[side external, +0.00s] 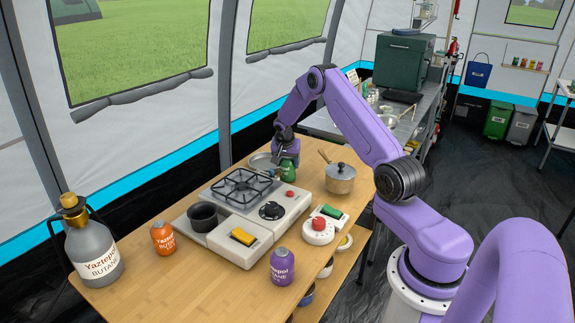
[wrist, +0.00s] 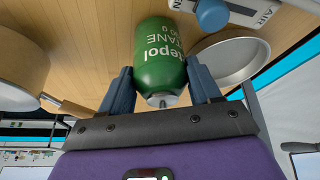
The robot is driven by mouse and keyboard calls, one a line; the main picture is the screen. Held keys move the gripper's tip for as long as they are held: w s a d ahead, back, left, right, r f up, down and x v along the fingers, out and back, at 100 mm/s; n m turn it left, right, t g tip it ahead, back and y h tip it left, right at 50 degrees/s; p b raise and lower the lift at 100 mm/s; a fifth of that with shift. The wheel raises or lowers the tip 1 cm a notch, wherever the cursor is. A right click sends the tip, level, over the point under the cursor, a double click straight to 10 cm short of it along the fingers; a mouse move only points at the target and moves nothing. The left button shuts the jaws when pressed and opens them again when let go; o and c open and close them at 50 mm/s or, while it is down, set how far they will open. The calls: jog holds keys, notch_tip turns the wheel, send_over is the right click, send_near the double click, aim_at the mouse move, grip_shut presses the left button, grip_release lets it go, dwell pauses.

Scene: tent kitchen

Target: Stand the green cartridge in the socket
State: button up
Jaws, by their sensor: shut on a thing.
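The green cartridge (side external: 288,170) is behind the stove in the side view, its body pointing down from my gripper (side external: 285,158). In the wrist view the green cartridge (wrist: 162,50) sits between the two fingers of my gripper (wrist: 162,88), which are shut on it near its nozzle end. I cannot tell whether its base touches the table. The socket appears to be the dark round cup (side external: 203,216) at the stove's left end; it looks empty, though its inside is hard to see.
The stove (side external: 272,213) with its black grate lies between the cartridge and the cup. A lidded pot (side external: 340,179) stands right of the cartridge, a shallow pan (side external: 262,161) left. Orange (side external: 163,238) and purple (side external: 283,266) cartridges and a large grey bottle (side external: 92,250) stand nearer.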

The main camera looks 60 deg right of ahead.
jog(key=shift+r, duration=0.45)
notch_tip(320, 180, up, 2)
jog(key=shift+s+r, duration=0.1)
jog(key=shift+r, duration=0.05)
jog(key=s+a+r, duration=0.7)
jog(key=s+r, duration=0.2)
jog(key=s, duration=0.3)
jog(key=w+a+f+n+t, duration=0.1)
jog(key=w+a+n, duration=0.1)
jog(key=w+a, duration=0.6)
jog(key=w+a+n, duration=0.1)
jog(key=w+a, duration=0.3)
jog(key=a, duration=0.8)
jog(key=w+a+f+n+t, duration=0.1)
jog(key=w+a+n, duration=0.1)
jog(key=w+a, duration=0.6)
jog(key=shift+y, duration=0.4)
jog(key=shift+s+a+f, duration=0.3)
jog(key=shift+s+f, duration=0.05)
jog(key=shift+f, duration=0.9)
jog(key=shift+s+a+f, duration=0.3)
jog(key=shift+s+f, duration=0.05)
jog(key=shift+f, duration=0.9)
jog(key=shift+s+a+f, duration=0.3)
jog(key=shift+s+f, duration=0.05)
jog(key=shift+f, duration=0.9)
jog(key=shift+f, duration=0.1)
